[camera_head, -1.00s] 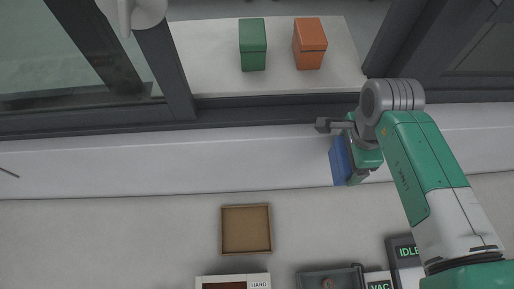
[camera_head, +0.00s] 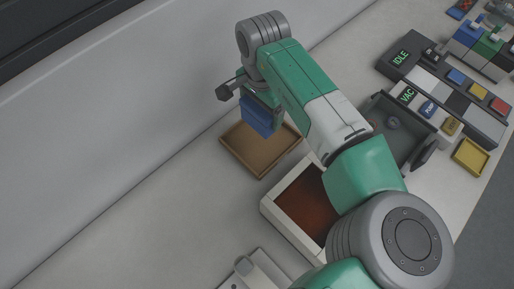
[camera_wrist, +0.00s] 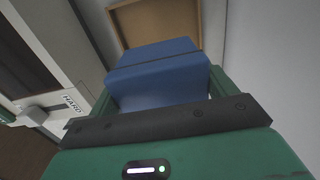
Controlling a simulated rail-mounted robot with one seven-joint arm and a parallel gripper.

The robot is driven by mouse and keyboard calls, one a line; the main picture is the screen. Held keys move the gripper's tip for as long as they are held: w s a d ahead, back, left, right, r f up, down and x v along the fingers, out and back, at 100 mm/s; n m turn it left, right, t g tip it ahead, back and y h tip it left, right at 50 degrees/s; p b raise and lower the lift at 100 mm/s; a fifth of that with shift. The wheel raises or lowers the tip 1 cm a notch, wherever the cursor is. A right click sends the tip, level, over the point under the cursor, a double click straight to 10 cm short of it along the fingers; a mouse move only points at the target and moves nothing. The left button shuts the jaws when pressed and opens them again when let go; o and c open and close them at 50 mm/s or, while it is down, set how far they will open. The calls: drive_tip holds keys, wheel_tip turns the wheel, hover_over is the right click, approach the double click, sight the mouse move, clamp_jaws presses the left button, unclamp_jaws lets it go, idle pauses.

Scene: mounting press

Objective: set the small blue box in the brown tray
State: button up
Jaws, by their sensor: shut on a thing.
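The small blue box (camera_head: 257,117) is held in my gripper (camera_head: 260,101), which is shut on it. In the head view the box hides part of the back of the brown tray (camera_head: 262,157); its exact height above the counter is hard to tell. In the wrist view the blue box (camera_wrist: 160,78) sits between the green fingers of my gripper (camera_wrist: 160,95). The brown tray (camera_wrist: 124,20) shows beyond the box there, at the top. The visible part of the tray is empty.
A white bin with a red-brown inside (camera_head: 268,208) stands close in front of the tray. A dark grey open container (camera_head: 377,108), a VAC unit (camera_head: 407,95) and an IDLE console (camera_head: 401,57) are to the right. A yellow tray (camera_head: 470,157) lies farther right. The counter left is clear.

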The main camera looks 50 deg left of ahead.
drive_tip(key=shift+w, duration=0.1)
drive_tip(key=shift+w+a+f, duration=0.1)
drive_tip(key=shift+f, duration=0.2)
drive_tip(key=b, duration=0.2)
hover_over(261, 140)
wheel_tip(261, 140, down, 9)
drive_tip(key=shift+f, duration=0.1)
drive_tip(key=shift+f, duration=0.1)
drive_tip(key=o, duration=1)
wheel_tip(261, 140, up, 12)
drive_tip(key=p, duration=0.2)
drive_tip(key=shift+p, duration=0.35)
